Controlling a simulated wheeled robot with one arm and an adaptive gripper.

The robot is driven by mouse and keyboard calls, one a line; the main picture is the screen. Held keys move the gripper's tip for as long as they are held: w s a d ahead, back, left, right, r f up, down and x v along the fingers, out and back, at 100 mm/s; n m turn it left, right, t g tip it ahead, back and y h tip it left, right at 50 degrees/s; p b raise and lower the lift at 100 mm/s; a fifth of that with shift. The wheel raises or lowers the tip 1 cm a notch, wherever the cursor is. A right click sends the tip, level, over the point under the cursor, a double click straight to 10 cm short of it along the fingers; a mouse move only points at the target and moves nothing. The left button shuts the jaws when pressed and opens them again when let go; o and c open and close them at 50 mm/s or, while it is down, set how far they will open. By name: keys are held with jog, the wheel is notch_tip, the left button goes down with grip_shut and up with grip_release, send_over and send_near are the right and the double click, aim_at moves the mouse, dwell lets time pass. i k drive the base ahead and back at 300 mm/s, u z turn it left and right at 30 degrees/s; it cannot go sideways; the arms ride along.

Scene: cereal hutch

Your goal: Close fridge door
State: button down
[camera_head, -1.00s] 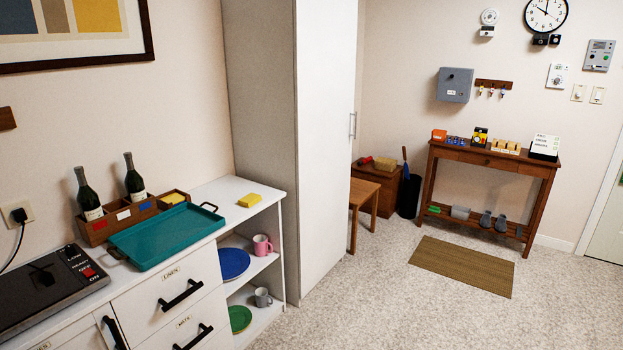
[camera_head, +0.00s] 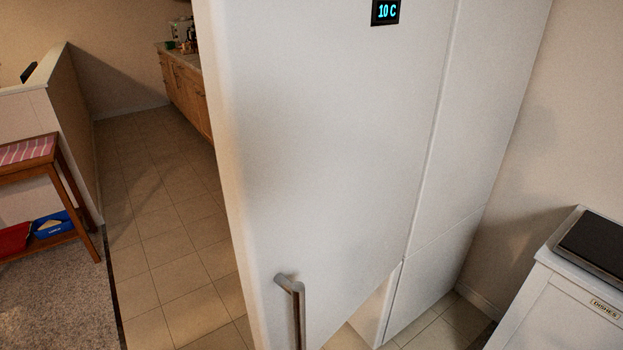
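The fridge door (camera_head: 330,130) is a tall white panel that fills the middle of the head view. It appears to stand open, swung out from the white fridge body (camera_head: 470,130) on its right. A small display reading 10 C (camera_head: 387,11) sits near the top of the frame on the door. A metal bar handle (camera_head: 298,310) is near the door's left edge, low in the frame and cut off by it. Beneath the door's slanting lower edge, a pale panel and tiled floor show. The fridge interior is hidden. My gripper is not in view.
Clear tiled floor (camera_head: 170,240) lies left of the door, leading to a wooden counter (camera_head: 186,92). A small wooden table (camera_head: 45,158) stands beside a low wall at far left. A white cabinet (camera_head: 545,300) with a dark hotplate (camera_head: 600,243) is at right.

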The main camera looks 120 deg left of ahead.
aim_at(321, 112)
jog(key=u, duration=3.55)
jog(key=i, duration=1)
jog(key=k, duration=1.2)
jog(key=u, duration=0.4)
jog(key=i, duration=0.65)
jog(key=u, duration=0.65)
